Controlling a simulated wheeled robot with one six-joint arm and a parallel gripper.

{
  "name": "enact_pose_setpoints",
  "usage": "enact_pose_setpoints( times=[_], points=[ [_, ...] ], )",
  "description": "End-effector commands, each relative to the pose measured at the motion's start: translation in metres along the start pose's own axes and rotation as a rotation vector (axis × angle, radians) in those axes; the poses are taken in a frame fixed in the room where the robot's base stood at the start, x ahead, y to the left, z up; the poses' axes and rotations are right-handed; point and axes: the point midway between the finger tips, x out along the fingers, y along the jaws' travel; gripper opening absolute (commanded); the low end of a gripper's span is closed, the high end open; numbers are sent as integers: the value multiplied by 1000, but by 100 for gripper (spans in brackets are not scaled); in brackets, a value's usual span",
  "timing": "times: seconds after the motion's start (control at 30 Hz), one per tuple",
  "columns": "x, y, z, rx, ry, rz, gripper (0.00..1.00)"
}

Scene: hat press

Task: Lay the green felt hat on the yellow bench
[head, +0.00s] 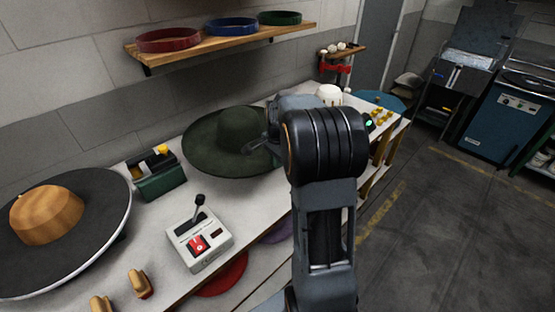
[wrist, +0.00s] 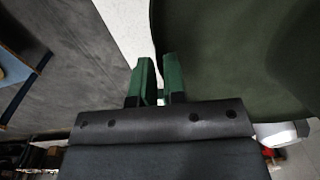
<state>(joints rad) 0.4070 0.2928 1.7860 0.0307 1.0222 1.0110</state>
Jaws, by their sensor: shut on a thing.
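The green felt hat (head: 240,128) is dark green, with a round crown and a wide brim, crown up over the white worktop. I cannot tell whether its brim touches the worktop. My gripper (head: 272,140) is at the hat's right side, partly hidden behind my arm. In the wrist view, my gripper's green-padded fingers (wrist: 160,82) are shut on the brim edge of the hat (wrist: 235,50). I cannot pick out a yellow bench for certain; yellowish legs (head: 378,172) show at the worktop's far end.
A black-brimmed tan hat form (head: 48,215), a green box (head: 158,176) and a lever control box (head: 198,238) stand on the worktop (head: 150,225). A wall shelf (head: 200,45) holds coloured bands. Open grey floor (head: 450,220) lies to the right.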

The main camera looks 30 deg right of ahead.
Motion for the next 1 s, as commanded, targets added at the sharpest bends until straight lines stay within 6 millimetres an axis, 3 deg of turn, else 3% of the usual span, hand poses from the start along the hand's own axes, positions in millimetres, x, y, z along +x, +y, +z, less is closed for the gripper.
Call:
enact_pose_setpoints(
  times=[1.0],
  points=[
    [86,4,0,1,0,-1,0]
  ],
)
